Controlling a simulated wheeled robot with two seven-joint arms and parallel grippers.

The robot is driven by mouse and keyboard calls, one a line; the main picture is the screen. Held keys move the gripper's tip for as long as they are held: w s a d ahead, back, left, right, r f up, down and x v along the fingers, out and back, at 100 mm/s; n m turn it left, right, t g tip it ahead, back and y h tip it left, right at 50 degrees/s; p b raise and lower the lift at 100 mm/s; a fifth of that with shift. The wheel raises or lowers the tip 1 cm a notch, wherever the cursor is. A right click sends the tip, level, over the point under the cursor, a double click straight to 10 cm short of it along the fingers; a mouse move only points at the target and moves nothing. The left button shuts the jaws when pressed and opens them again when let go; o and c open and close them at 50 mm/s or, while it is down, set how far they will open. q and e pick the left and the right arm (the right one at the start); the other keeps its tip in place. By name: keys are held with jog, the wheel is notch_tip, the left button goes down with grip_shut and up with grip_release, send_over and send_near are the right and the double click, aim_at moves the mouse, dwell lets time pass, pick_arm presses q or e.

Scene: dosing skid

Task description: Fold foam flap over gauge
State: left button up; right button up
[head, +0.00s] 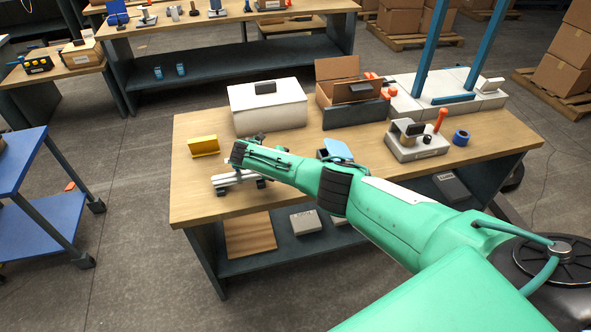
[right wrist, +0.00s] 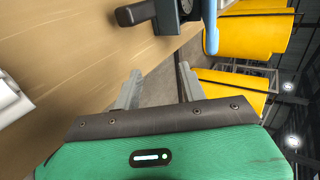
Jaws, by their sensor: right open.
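My right gripper (right wrist: 158,85) is open in the right wrist view, with nothing between its two grey fingers. In that view a blue device with a dark round face (right wrist: 186,8) and a black cylindrical part (right wrist: 137,14) sits at the top edge, beyond the fingertips and partly cut off. The round face may be the gauge. In the head view a blue flap-like piece (head: 337,147) shows behind my right arm, which hides its lower part. I cannot tell whether it is the foam flap. My left gripper is in neither view.
The wooden bench (head: 195,207) holds a yellow bracket (head: 204,147), a white case (head: 268,108), an open brown box (head: 340,72) and a grey unit (head: 406,153) with a red-handled lever. A blue ring (head: 461,138) lies at the right. The bench's left front corner is clear.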

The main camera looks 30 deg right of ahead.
jog(key=shift+a+r, duration=0.1)
jog(key=shift+w+a+r, duration=0.1)
jog(key=shift+a, duration=0.15)
jog(key=b+v, duration=0.2)
jog(key=v, duration=1.1)
jog(key=shift+r, duration=0.1)
jog(key=shift+c, duration=0.4)
